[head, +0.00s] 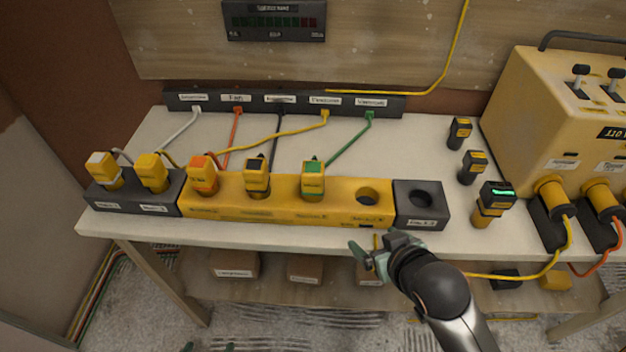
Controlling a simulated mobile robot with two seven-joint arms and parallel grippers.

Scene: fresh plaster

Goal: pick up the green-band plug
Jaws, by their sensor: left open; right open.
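The green-band plug (312,180) is yellow with a green face. It stands upright in the long yellow socket strip (285,213), right of the black-band plug (256,178). A green cable (345,144) runs from behind it to the rear strip. My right gripper (370,258) is open and empty, below and to the right of the plug, near the table's front edge. My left gripper (209,347) shows only its fingertips at the bottom edge, far from the plug. It is open.
An orange-band plug (203,176), a yellow plug (152,173) and a white-band plug (103,171) stand to the left. An empty socket hole (367,196) is to the right. A black-topped yellow device (490,205) with a lit green strip stands near a yellow machine (560,125).

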